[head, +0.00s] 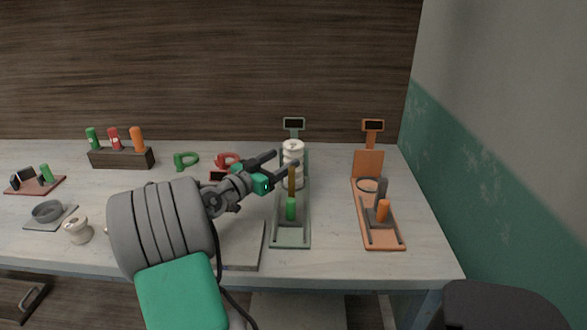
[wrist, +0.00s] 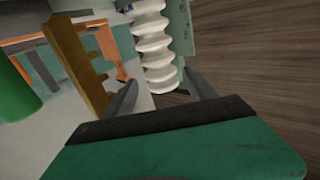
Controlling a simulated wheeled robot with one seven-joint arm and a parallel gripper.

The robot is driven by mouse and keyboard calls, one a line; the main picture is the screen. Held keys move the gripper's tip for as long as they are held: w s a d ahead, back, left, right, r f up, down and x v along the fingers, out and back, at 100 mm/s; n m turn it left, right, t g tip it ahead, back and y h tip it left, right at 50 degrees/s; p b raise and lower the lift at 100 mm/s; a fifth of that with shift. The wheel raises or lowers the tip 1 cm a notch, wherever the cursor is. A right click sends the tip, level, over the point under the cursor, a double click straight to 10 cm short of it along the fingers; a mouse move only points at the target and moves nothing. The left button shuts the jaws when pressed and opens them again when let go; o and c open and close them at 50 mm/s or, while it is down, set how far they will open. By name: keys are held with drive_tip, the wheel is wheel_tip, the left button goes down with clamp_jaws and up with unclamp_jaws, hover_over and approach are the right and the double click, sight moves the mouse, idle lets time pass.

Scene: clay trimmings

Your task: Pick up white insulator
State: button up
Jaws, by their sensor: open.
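The white ribbed insulator (head: 293,152) stands upright at the back of the green stand (head: 291,239). In the wrist view the insulator (wrist: 154,45) lies just beyond my gripper, toward the space between its two fingers. My gripper (head: 285,159) is open and empty, with its fingertips close to the insulator at the green stand. In the wrist view the gripper's fingers (wrist: 160,95) are spread apart. I cannot tell whether either finger touches the insulator. Another white insulator-like piece (head: 77,231) sits at the front left of the table.
A brown notched bar (wrist: 78,62) and a green handle (head: 291,208) stand close to my gripper on the green stand. An orange stand (head: 393,241) is to the right. A tool rack (head: 121,158) is at the back left. The table's right front corner is clear.

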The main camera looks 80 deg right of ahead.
sight(287, 156)
drive_tip(key=x, duration=0.4)
drive_tip(key=shift+s+d, duration=0.1)
drive_tip(key=shift+d, duration=0.1)
drive_tip(key=shift+c, duration=0.4)
clamp_jaws()
